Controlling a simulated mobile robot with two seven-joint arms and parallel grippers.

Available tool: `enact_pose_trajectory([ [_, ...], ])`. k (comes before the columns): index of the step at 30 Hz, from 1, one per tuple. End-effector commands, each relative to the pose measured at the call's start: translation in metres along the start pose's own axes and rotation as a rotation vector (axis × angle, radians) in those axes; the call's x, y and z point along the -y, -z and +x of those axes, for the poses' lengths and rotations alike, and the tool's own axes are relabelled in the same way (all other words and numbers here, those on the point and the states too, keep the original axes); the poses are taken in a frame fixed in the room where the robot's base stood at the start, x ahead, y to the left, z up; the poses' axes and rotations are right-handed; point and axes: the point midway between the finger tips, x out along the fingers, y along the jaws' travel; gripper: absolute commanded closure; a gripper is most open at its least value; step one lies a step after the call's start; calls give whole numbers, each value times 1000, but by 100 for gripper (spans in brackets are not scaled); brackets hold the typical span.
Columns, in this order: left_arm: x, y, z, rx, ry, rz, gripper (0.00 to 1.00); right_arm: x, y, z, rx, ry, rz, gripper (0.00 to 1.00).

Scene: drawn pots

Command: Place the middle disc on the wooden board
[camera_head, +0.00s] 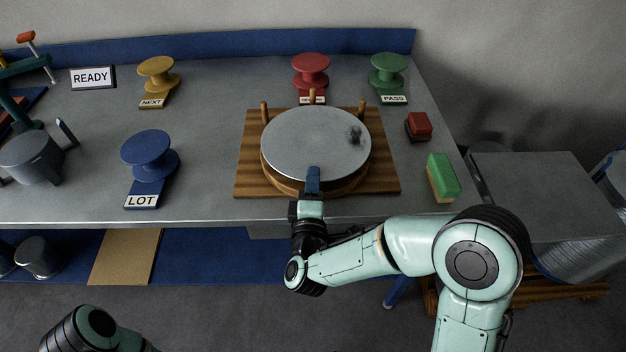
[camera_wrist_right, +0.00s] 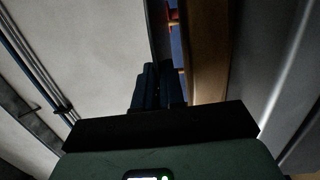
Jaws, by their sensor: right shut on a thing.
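A round grey disc (camera_head: 308,142) with a dark smudge near its right edge is over the wooden board (camera_head: 248,178), between upright wooden pegs. A round wooden piece (camera_head: 350,184) shows under its front right rim. I cannot tell whether the disc touches it. My right gripper (camera_head: 313,182) is shut on the disc's front rim. In the right wrist view its dark fingers (camera_wrist_right: 156,86) meet a thin grey edge, with wood (camera_wrist_right: 207,50) to the right. My left arm shows at the lower left; its gripper is out of view.
Coloured spools stand around the board: blue (camera_head: 148,151), yellow (camera_head: 158,72), red (camera_head: 311,68) and green (camera_head: 389,68). A green sponge (camera_head: 441,177) and a red block (camera_head: 419,125) lie right of it. A grey pot (camera_head: 32,158) stands far left. Grey bench top is clear between the blue spool and board.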

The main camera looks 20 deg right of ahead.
Motion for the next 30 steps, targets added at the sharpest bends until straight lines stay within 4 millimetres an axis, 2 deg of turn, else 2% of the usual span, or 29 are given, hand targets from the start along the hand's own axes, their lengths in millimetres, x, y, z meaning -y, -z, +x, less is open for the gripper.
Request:
enact_pose_trajectory([
  [18,1,5,6,-14,-3,1,57,10,0,0,0,-4,1,100],
  [19,1,5,6,-14,-3,1,57,11,0,-1,0,0,-1,82],
  [30,1,4,6,-12,-3,1,57,13,0,-1,-1,6,-2,80],
])
